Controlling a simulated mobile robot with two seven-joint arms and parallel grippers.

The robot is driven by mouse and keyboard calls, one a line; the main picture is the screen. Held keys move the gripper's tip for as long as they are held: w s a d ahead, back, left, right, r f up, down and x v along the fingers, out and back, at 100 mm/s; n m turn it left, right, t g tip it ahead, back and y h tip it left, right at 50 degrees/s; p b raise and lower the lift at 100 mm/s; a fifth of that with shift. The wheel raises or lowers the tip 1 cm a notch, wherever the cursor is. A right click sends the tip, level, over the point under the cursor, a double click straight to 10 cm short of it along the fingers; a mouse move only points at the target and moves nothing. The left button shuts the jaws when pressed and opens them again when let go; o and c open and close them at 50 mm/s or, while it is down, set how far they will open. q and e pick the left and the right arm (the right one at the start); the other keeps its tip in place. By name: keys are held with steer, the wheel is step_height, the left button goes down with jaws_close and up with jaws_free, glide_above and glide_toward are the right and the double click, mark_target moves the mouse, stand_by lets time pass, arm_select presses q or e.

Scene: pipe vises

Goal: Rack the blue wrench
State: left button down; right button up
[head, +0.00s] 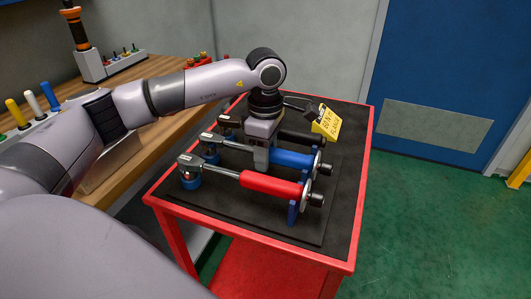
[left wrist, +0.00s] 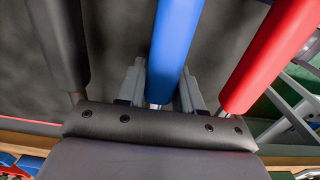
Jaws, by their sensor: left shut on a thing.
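The blue wrench (head: 292,158) lies across the black-topped cart, between a red wrench (head: 270,185) and a black wrench (head: 300,138). Its head points left and its handle end points right, lined up with small blue supports. My left gripper (head: 261,160) reaches down from above and is shut on the blue wrench near the left end of its blue grip. In the left wrist view, the blue wrench (left wrist: 173,45) runs between the two fingers (left wrist: 162,92), with the red wrench to the right and the black one to the left. I cannot tell whether it rests fully on its supports. My right gripper is not in view.
The red-framed cart (head: 352,240) has bare black mat at its right and front. A yellow sign (head: 327,122) stands at its back. A wooden bench (head: 150,75) with tool holders is behind left. Green floor (head: 430,220) is clear at right.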

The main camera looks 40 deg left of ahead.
arm_select(q)
steer(key=c, duration=0.7)
jaws_free()
steer(key=shift+f, duration=0.1)
steer(key=shift+o, duration=0.2)
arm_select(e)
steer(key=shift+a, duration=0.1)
arm_select(q)
step_height(320, 180, up, 7)
steer(key=shift+r, duration=0.1)
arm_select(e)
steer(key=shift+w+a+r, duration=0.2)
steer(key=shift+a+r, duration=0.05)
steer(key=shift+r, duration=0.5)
